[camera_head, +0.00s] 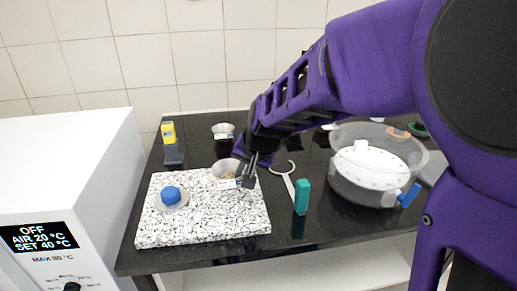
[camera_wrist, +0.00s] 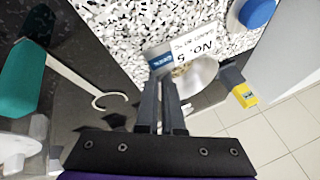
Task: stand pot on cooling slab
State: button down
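The pot (camera_head: 225,168) is a small metal dish with pale grainy contents and a white label on its near side. It is at the back edge of the white, black-speckled slab (camera_head: 200,228); I cannot tell whether it rests on it. In the wrist view the pot (camera_wrist: 196,76) and its "No. 5" label lie just beyond my fingertips, with the slab (camera_wrist: 110,25) behind. My gripper (camera_head: 249,176) points down at the pot's right side. Its fingers (camera_wrist: 164,82) are close together with a narrow gap. Whether they pinch the pot is unclear.
A blue-capped item (camera_head: 171,196) sits on the slab's left. A second metal dish (camera_head: 223,130) and a yellow-topped device (camera_head: 170,142) stand behind. Right of the slab are a hooked tool (camera_head: 288,182), a teal block (camera_head: 302,197) and a large clear-walled vessel (camera_head: 365,178). A white oven (camera_head: 70,190) stands left.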

jog(key=shift+f+b, duration=0.45)
jog(key=shift+f, duration=1.45)
jog(key=shift+f, duration=0.2)
jog(key=c, duration=1)
grip_release()
jog(key=shift+r, duration=0.1)
jog(key=shift+c, duration=0.2)
